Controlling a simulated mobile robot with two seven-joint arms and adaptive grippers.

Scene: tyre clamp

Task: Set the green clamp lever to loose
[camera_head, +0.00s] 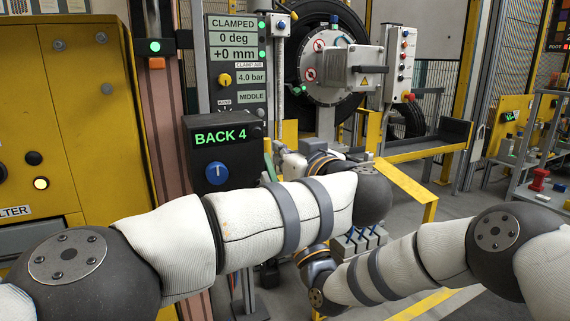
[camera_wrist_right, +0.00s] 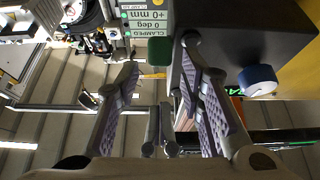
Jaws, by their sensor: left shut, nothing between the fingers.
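The green clamp lever (camera_head: 267,165) shows as a narrow green piece right of the BACK 4 box, mostly hidden by my left arm. In the right wrist view a green block (camera_wrist_right: 160,50), likely its grip end, is just beyond my right fingertips. My right gripper (camera_wrist_right: 158,58) is open, its fingers to either side of the green block's line and nothing held; in the head view it is hidden behind my left forearm. My left gripper (camera_head: 280,152) is shut and empty near the lever, partly hidden by its wrist. The display (camera_head: 235,40) reads CLAMPED, 0 deg, +0 mm.
The dark BACK 4 box (camera_head: 220,155) with a blue knob (camera_head: 216,173) stands close beside the lever. A yellow cabinet (camera_head: 70,120) is at the left. The wheel machine (camera_head: 325,70) stands behind.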

